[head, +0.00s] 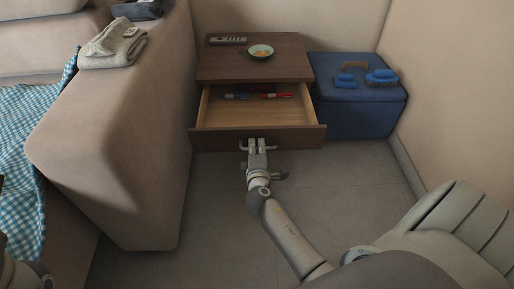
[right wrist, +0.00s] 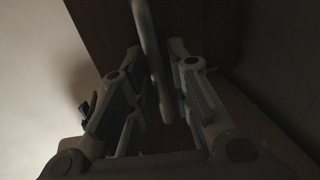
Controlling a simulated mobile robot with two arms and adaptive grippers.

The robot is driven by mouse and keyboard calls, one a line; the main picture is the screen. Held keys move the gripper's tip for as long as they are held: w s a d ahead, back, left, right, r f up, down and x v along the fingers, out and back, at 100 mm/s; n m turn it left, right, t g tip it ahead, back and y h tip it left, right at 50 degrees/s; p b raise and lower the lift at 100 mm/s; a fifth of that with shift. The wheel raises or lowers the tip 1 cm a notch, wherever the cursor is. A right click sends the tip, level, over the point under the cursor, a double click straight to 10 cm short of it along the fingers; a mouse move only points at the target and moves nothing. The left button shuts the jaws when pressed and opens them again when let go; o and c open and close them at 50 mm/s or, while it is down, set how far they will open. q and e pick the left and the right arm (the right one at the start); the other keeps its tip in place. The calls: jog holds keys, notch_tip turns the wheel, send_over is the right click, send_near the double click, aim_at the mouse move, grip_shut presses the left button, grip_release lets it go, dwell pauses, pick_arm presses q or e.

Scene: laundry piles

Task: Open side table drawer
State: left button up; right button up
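The side table (head: 230,62) is dark brown wood and stands against the back wall. Its drawer (head: 258,140) is pulled well out, showing the pale wood inside and a few pens. My right gripper (head: 258,147) is at the middle of the drawer front, on the handle. In the right wrist view the handle bar (right wrist: 147,40) runs between the fingers of my right gripper (right wrist: 157,75), which are close on both sides of it. Only fragments of my left arm show at the left edge, and its finger state is not visible.
A remote (head: 228,40) and a small bowl (head: 261,51) sit on the table top. A blue box (head: 360,118) with brushes on it stands close at right. A sofa arm (head: 125,130) with folded cloth (head: 113,47) stands left. The floor (head: 215,225) before the drawer is clear.

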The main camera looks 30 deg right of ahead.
jog(key=v, duration=1.2)
dwell(0.4)
